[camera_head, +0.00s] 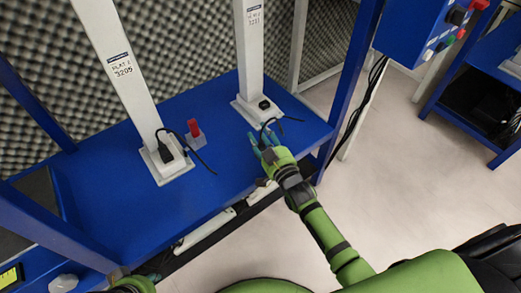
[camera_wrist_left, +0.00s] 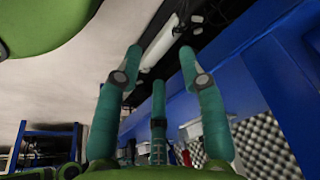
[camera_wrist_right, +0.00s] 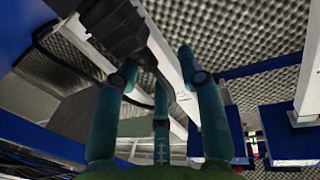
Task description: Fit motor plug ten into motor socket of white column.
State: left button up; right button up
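A black plug (camera_head: 166,152) with a cable sits at the left column's foot. A small black part (camera_head: 264,104) is on the right column's foot, with a black cable beside it. My right gripper (camera_head: 268,138) is in front of that foot, fingers spread. In the right wrist view a large black plug-like body (camera_wrist_right: 116,30) lies just beyond the fingertips; contact is unclear. My left gripper (camera_wrist_left: 160,62) is open and empty, near the table's front edge.
A red-topped part (camera_head: 194,128) stands between the columns. The blue table top (camera_head: 115,215) is bare at front left. A blue control box (camera_head: 425,30) hangs at upper right. A blue post (camera_head: 352,80) stands right of my right gripper. Foam walls the back.

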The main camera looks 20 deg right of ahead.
grip_shut()
dwell(0.3)
